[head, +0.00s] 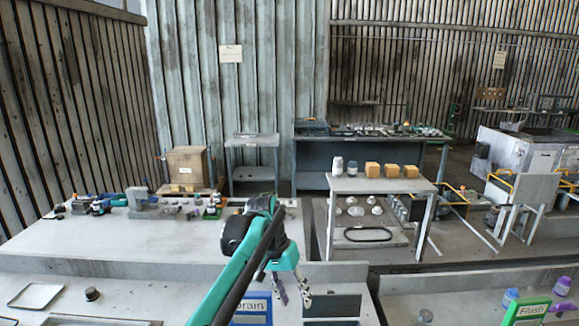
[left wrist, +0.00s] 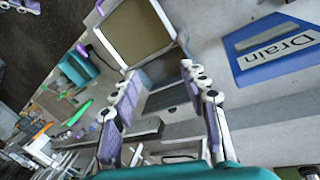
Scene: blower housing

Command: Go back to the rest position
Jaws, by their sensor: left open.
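My left gripper (head: 293,291) hangs over the front edge of the near workbench, close to the middle of the head view. Its fingers are apart with nothing between them. In the left wrist view the two purple-and-white fingers (left wrist: 160,78) stand open and empty over grey surfaces. The blue Drain sign (head: 252,308) is just left of and below the gripper in the head view; it also shows at the upper right of the left wrist view (left wrist: 270,52). My right gripper does not show in either view.
The long grey workbench (head: 110,243) carries tools and small parts along its back. A white tray (head: 36,295) lies at the lower left. The green Flush sign (head: 527,312) and purple-capped bottles stand lower right. A small table (head: 350,184) holds orange blocks (head: 391,170).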

